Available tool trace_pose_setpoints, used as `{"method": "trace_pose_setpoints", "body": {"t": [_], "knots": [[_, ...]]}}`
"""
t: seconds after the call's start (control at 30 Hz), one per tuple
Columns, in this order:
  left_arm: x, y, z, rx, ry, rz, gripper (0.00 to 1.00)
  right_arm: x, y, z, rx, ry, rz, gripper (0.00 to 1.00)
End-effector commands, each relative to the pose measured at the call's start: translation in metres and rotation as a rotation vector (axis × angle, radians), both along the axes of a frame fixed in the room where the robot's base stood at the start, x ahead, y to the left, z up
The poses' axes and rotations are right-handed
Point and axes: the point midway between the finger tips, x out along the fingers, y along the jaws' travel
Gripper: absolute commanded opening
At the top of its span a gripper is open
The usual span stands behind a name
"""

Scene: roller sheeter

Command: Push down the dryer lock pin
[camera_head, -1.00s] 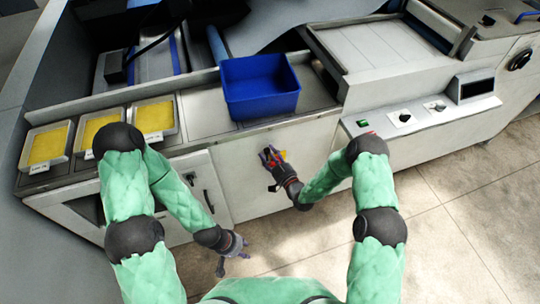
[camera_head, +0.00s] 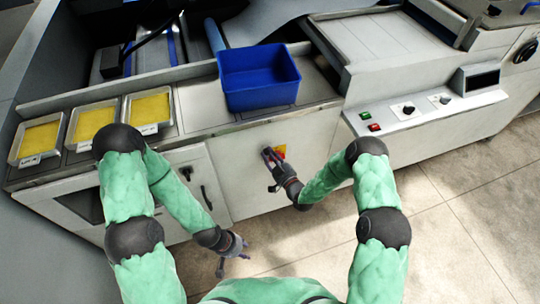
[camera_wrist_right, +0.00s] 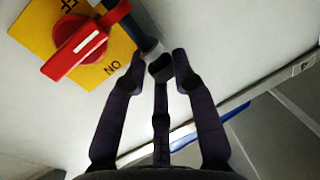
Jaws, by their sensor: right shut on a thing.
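My right gripper (camera_head: 267,155) is at the pale front panel of the machine, beside a yellow plate (camera_head: 281,151). In the right wrist view, its dark fingers (camera_wrist_right: 159,65) are close together around the end of a dark rod with a grey collar (camera_wrist_right: 151,46). I cannot tell whether this rod is the dryer lock pin; its end is partly hidden by the fingers. A red rotary switch (camera_wrist_right: 84,42) on the yellow plate stands just left of the rod, apart from the fingers. My left gripper (camera_head: 234,262) hangs low over the floor with spread fingers, open and empty.
A blue bin (camera_head: 262,98) stands on the ledge above my right gripper. Several trays with yellow sheets (camera_head: 92,123) lie at the left. A control panel (camera_head: 425,108) with green and red buttons juts out at the right. The floor (camera_head: 455,225) is clear.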

Motion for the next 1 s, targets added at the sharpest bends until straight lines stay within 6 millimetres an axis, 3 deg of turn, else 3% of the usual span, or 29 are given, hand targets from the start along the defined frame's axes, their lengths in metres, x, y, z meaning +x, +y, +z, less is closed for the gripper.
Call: {"method": "trace_pose_setpoints", "body": {"t": [0.1,0.47,0.5,0.57,1.0], "knots": [[0.0001,0.0,-0.0092,0.0,0.0,0.0,0.4,-0.0027,0.0027,-0.0118,0.001,0.008,0.007,0.0],[0.0003,0.0001,-0.0093,0.0,-0.001,0.0,0.4,-0.0044,0.0033,-0.015,0.0,0.016,0.008,0.0],[0.0003,0.0001,-0.0093,0.0,-0.001,0.0,0.4,-0.0045,0.0034,-0.0153,0.0,0.016,0.008,0.3],[0.0002,0.0001,-0.0094,0.0,-0.001,0.0,0.4,-0.0049,0.0034,-0.0156,-0.001,0.017,0.008,0.47],[0.0003,0.0,-0.0093,0.0,-0.001,0.0,0.4,-0.0074,-0.002,-0.0123,0.0,0.008,0.004,0.48]]}}
